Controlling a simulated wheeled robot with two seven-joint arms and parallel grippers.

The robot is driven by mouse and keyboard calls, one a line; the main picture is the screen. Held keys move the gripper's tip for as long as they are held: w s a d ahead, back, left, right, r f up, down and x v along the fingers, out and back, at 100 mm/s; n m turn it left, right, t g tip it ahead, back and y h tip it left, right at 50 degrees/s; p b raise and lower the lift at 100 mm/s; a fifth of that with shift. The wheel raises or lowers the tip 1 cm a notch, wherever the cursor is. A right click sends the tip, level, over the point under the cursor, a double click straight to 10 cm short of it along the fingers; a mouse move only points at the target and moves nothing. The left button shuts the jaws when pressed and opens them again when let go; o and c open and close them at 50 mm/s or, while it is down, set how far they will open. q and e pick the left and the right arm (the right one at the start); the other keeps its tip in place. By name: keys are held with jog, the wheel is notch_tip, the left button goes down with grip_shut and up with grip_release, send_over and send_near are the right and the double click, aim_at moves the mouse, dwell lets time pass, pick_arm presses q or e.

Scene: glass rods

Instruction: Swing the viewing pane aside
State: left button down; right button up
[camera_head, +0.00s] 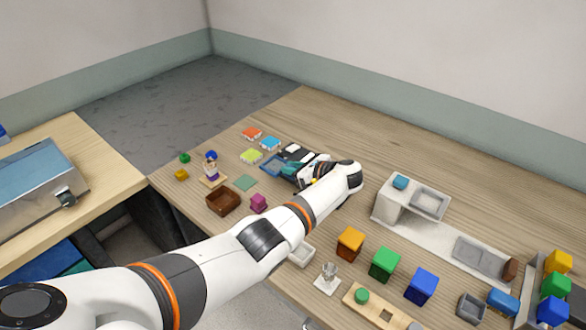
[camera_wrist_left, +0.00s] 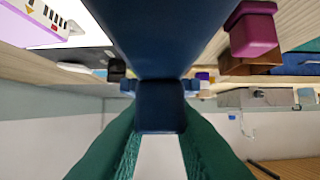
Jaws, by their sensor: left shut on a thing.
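My left gripper (camera_head: 285,168) reaches across the wood table, beside a flat blue-framed piece (camera_head: 272,163) that may be the viewing pane; its own outline is partly hidden by my arm. In the left wrist view, my green fingers (camera_wrist_left: 160,122) are shut on a dark blue block (camera_wrist_left: 160,104). A broad dark blue part (camera_wrist_left: 158,38) rises just beyond the block. I cannot tell whether this block and part belong to the pane. A white and black device (camera_head: 296,152) lies close by the gripper. My right gripper is not in view.
Orange, green and blue blocks (camera_head: 384,264) stand at the front right, with a white stand (camera_head: 388,213) behind.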

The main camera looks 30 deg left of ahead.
pick_arm(q)
jog(key=shift+f, duration=0.1)
jog(key=c, duration=1.3)
grip_release()
jog(key=shift+d, duration=0.1)
jog(key=v, duration=1.2)
jog(key=shift+b, duration=0.35)
